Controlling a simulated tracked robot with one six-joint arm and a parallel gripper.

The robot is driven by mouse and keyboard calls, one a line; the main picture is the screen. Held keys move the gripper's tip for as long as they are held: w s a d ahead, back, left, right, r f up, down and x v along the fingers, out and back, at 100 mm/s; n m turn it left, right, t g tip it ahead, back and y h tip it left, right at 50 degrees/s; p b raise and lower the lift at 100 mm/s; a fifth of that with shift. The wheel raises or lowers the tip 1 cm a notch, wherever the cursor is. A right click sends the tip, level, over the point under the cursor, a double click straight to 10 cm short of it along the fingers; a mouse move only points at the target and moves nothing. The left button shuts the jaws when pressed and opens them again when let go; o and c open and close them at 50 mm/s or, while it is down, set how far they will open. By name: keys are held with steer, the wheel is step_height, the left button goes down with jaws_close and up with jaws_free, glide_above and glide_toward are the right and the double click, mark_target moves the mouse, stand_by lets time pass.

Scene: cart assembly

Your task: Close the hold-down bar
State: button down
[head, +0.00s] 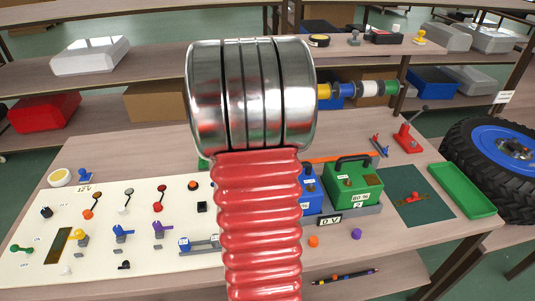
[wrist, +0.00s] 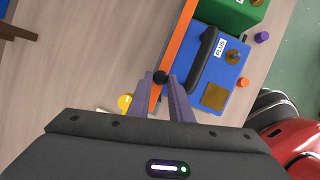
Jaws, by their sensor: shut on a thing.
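The orange hold-down bar (wrist: 183,35) runs from the top edge down to my gripper in the wrist view, along the left side of the blue battery (wrist: 219,62). A black knob (wrist: 161,77) sits near its lower end. My gripper (wrist: 159,80) has its two purple-grey fingers shut around the bar at this knob. In the head view a stretch of the orange bar (head: 338,158) shows behind the batteries' tops; my arm hides its left part and my gripper. The green battery (head: 353,187) stands right of the partly hidden blue battery (head: 311,190).
The batteries stand in a grey tray (head: 350,215) marked 0 V. A white switch panel (head: 110,215) lies to the left. A green tray (head: 462,190) and a wheel (head: 500,150) are at the right. Loose orange (head: 313,241) and purple (head: 356,234) caps lie in front.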

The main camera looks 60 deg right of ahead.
steer(key=shift+w+f, duration=0.15)
steer(key=shift+f, duration=0.35)
steer(key=c, duration=1.9)
jaws_free()
steer(key=shift+o, duration=1.4)
steer(key=shift+r, duration=0.1)
steer(key=v, duration=1.3)
steer(key=shift+r, duration=0.35)
steer(key=shift+w+a, duration=0.1)
